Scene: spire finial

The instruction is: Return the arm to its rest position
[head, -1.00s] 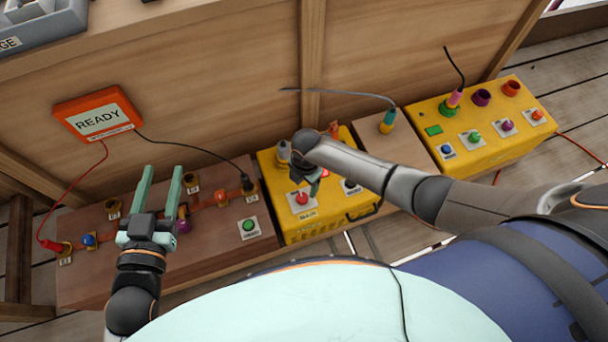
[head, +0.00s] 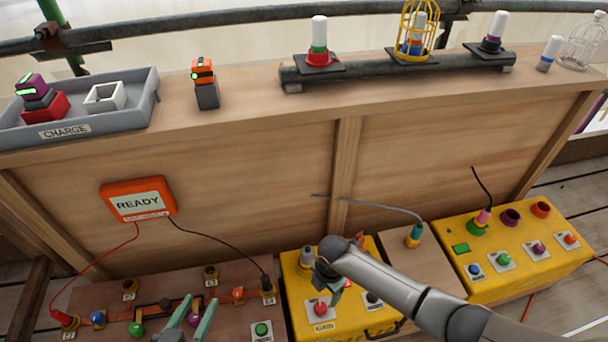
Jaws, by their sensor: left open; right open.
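My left gripper (head: 196,312) is at the bottom edge in the head view. Its two pale green fingers are apart with nothing seen between them, over the front of the brown terminal board (head: 240,275). The rest of that arm is out of view. My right gripper (head: 327,280) hangs over the left yellow box (head: 295,280), close to its red button (head: 320,308). The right arm (head: 385,285) reaches in from the lower right. The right fingers point down and are partly hidden by the wrist.
An orange READY box (head: 138,200) with red and black leads is on the wooden panel. The ledge above holds a grey CHARGE tray (head: 110,125), an orange-topped device (head: 204,85), a pipe rack (head: 390,72) and a small cage (head: 583,45). Another yellow box (head: 520,255) stands right.

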